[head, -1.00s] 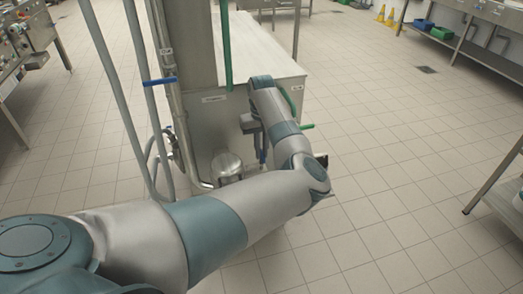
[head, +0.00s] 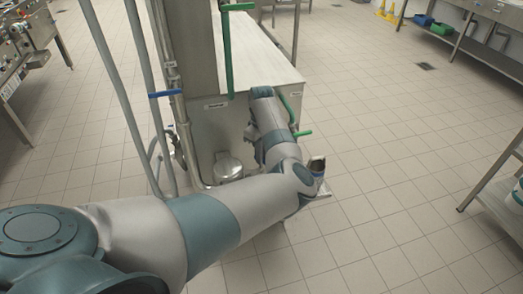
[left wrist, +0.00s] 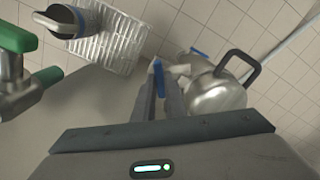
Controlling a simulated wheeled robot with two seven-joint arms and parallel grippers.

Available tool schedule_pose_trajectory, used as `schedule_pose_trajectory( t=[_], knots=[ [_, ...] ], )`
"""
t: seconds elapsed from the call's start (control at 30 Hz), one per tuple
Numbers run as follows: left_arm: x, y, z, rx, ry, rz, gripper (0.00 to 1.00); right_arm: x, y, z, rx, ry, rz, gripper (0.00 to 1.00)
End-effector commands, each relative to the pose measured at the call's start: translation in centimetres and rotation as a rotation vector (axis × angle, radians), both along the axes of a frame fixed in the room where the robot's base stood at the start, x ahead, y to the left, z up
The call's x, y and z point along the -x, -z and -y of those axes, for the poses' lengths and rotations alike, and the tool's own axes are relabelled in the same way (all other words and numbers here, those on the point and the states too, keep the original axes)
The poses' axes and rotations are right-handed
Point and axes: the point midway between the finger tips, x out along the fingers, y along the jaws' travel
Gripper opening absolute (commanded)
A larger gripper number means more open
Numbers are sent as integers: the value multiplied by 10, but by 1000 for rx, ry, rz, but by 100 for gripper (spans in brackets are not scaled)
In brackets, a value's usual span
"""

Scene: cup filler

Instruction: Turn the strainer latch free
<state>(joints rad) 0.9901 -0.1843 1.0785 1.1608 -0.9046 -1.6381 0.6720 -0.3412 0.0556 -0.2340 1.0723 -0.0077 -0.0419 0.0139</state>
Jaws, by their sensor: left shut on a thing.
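The strainer (head: 228,167) is a round silver metal body low beside the steel cabinet in the head view. In the left wrist view the strainer (left wrist: 216,97) shows at the right, with a black loop handle. A small blue latch (left wrist: 159,77) stands beside it, between my fingertips. My left gripper (left wrist: 159,88) is shut on the blue latch. In the head view my left forearm and wrist reach down to the cabinet front and largely hide my left gripper and the latch. My right gripper is not in view.
A steel cabinet (head: 222,122) stands by the strainer. Green handles (head: 302,134) stick out at its side; one (left wrist: 14,38) is close at left in the wrist view. A wire basket (left wrist: 112,45) holds a dark-ended metal cylinder (left wrist: 62,22). Open tiled floor lies right.

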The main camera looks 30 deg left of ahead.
Motion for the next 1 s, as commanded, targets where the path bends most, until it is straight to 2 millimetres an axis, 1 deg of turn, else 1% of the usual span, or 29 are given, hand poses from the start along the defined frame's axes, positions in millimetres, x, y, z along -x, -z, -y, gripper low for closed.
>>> schedule_pose_trajectory(
  t=[0.03, 0.2, 0.4, 0.5, 0.73, 1.0],
  knots=[
    [0, -3, -1, -1, -43, -1, 0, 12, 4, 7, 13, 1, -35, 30],
    [0, -3, 0, -1, -203, 0, 0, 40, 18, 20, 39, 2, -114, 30],
    [0, -2, -1, -1, -395, 0, 0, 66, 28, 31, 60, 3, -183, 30],
    [0, -1, -1, -2, -490, 0, 0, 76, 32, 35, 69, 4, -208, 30],
    [0, -1, -1, -3, -701, 1, 0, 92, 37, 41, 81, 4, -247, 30],
    [0, -1, -1, -3, -884, 1, 0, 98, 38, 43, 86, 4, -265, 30]
  ],
)
